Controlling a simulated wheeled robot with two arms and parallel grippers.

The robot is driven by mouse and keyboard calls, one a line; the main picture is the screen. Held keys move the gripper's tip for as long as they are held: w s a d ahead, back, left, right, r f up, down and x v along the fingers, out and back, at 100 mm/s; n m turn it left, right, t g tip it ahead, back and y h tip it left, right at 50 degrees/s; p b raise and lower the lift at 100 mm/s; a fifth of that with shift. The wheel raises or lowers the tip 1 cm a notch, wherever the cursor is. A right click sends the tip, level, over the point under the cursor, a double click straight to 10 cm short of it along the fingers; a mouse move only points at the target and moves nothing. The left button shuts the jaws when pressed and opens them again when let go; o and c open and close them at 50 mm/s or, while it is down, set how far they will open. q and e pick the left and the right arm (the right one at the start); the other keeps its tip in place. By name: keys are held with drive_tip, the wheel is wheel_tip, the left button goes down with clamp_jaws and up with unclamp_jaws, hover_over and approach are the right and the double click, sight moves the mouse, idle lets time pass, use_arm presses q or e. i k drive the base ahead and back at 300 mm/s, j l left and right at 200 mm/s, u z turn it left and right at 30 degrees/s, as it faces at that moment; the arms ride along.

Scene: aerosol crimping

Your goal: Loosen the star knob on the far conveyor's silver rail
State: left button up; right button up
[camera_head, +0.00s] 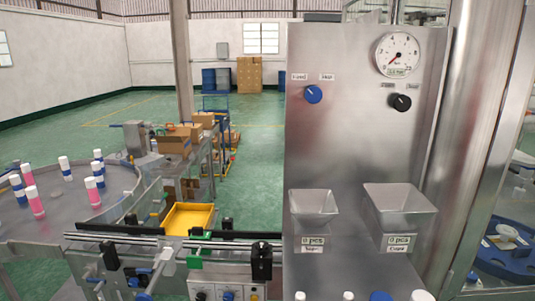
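The conveyor (170,250) lies at the lower left, with long silver rails (150,240) running left to right along it. Black clamp blocks stand at the rails, one on the left (109,256) and one on the right (262,262). Small black upright parts stand behind the rails, one on the left (130,220) and one on the right (228,225). They are too small to tell which, if any, is the star knob. Neither gripper is in view.
A steel panel (350,150) with a gauge (397,54), knobs and two hoppers (315,205) fills the right. A round table (75,215) with several cans is at left. A yellow tray (188,217) sits behind the rails. Can tops show at the bottom edge.

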sight(262, 246)
drive_tip(key=u, duration=0.45)
drive_tip(key=i+j, duration=0.1)
drive_tip(key=j, duration=0.2)
drive_tip(key=i+j, duration=0.1)
drive_tip(key=j, duration=0.15)
drive_tip(key=i+j, duration=0.5)
drive_tip(key=i+z, duration=0.05)
drive_tip(key=i, duration=0.05)
